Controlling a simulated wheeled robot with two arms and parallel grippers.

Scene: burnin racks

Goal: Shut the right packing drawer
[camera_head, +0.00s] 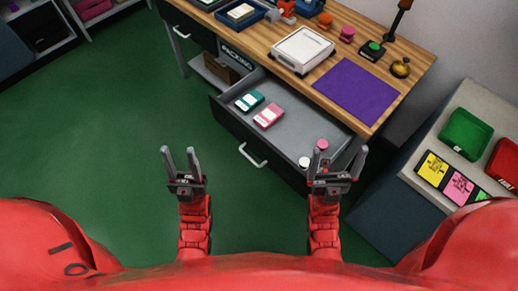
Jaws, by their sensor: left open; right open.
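The right packing drawer (232,118) is pulled out from under the wooden bench (399,91), and its dark front with a pale handle (252,157) faces me. Inside lie a teal-and-white box (250,101), a pink-and-white box (268,116), a pink round item (322,145) and a white round item (305,163). My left gripper (181,160) is open and empty over the floor, left of the handle. My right gripper (338,160) is open and appears in front of the drawer's right corner, partly hiding it. I cannot tell whether it touches the drawer.
A white scale (302,48) and a purple mat (357,88) are on the bench top. A pale-topped cabinet (416,161) with a green tray (467,134) and a red tray (504,162) stands at the right. The green floor (100,135) at the left is clear.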

